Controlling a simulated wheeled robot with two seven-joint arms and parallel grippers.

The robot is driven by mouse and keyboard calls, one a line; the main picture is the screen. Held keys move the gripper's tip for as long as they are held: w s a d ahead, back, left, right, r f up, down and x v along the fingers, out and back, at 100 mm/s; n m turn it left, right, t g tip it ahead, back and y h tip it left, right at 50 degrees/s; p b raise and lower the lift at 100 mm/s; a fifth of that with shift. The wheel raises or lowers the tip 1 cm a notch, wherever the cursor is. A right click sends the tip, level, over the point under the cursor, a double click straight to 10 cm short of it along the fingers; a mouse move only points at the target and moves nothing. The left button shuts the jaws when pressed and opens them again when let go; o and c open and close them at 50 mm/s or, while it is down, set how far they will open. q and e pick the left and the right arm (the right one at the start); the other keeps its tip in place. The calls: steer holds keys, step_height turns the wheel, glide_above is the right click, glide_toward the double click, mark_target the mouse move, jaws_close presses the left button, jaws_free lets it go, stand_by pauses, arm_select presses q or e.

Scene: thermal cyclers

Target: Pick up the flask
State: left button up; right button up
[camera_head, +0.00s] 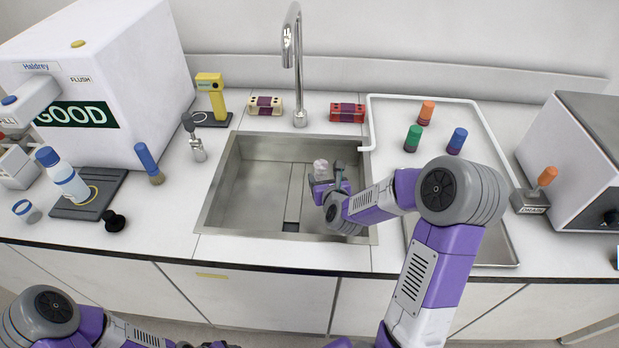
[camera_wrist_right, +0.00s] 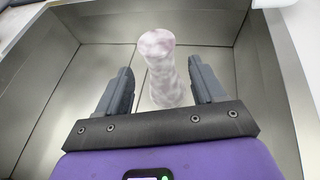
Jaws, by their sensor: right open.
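The flask (camera_wrist_right: 163,68) is a translucent, whitish vessel with a round top, standing in the steel sink. Its top also shows in the head view (camera_head: 320,167), just beyond my right gripper (camera_head: 328,185). In the right wrist view, my right gripper (camera_wrist_right: 158,90) is open, with its two dark fingers apart on either side of the flask's lower part. I see no contact between the fingers and the flask. The flask's base is partly hidden by the gripper body. My left arm shows at the bottom left of the head view, but its fingers are not visible.
The sink (camera_head: 240,190) has raised walls around my right gripper, and a tall faucet (camera_head: 292,50) stands behind it. A white machine (camera_head: 120,60) and a blue-capped bottle (camera_head: 65,178) stand left.

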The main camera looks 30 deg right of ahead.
steer(key=shift+x, duration=0.75)
steer(key=shift+b+x, duration=0.35)
steer(key=shift+x, duration=2.65)
steer(key=shift+w+r, duration=0.1)
steer(key=shift+r, duration=0.05)
steer(key=shift+c, duration=0.4)
steer(key=c, duration=1)
